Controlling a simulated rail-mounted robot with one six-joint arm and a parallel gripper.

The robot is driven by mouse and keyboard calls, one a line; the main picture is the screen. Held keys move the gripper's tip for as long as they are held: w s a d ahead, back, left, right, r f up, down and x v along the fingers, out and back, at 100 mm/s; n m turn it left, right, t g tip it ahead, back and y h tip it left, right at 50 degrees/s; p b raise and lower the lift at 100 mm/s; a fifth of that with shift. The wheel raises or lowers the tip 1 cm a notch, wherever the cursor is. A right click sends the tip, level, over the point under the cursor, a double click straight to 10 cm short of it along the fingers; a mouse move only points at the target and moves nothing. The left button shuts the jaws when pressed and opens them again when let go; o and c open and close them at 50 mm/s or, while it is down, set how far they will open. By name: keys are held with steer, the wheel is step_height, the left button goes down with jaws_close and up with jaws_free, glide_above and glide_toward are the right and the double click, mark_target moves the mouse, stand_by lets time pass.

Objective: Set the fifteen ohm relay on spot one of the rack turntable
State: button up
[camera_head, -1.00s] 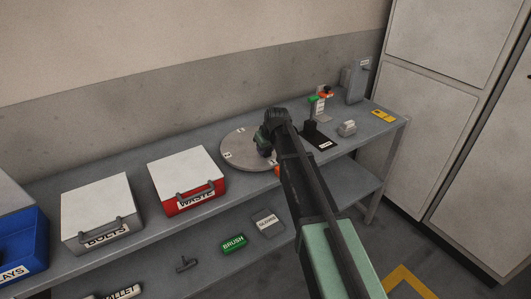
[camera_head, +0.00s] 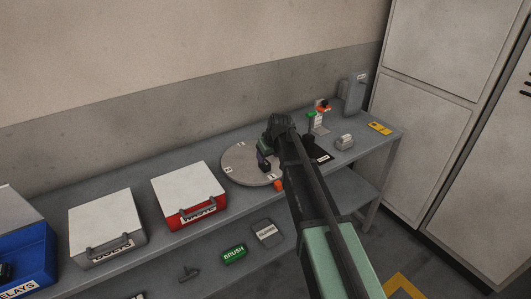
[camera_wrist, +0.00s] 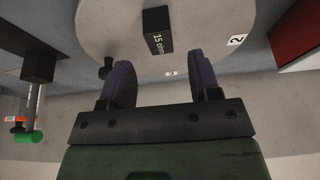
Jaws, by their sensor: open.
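The fifteen ohm relay is a small black block, labelled "15 ohm" in the wrist view (camera_wrist: 157,30). It stands on the grey round turntable (camera_wrist: 105,25), and in the head view it shows as a dark block (camera_head: 265,168) on the turntable (camera_head: 236,172). My gripper (camera_wrist: 163,75) is open, its two purple fingers spread wide and empty. In the head view my gripper (camera_head: 262,153) hangs just above the relay. The relay lies ahead of the fingertips and appears clear of them. A "2" label (camera_wrist: 236,40) sits right of it; I cannot tell which spot the relay occupies.
The red WASTE box (camera_head: 188,188) and the grey BOLTS box (camera_head: 106,225) stand left of the turntable. A stand with green and orange parts (camera_head: 318,118) and a small grey part (camera_head: 345,142) are to the right. A small orange knob (camera_head: 278,185) is at the turntable's front.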

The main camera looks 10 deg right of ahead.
steer(key=a+p+v, duration=0.1)
steer(key=p+v, duration=0.3)
steer(key=v, duration=0.2)
steer(key=s+f+m+g+h, duration=0.1)
steer(key=s+m+g, duration=0.3)
steer(key=s, duration=2.5)
steer(key=shift+a+h, duration=0.3)
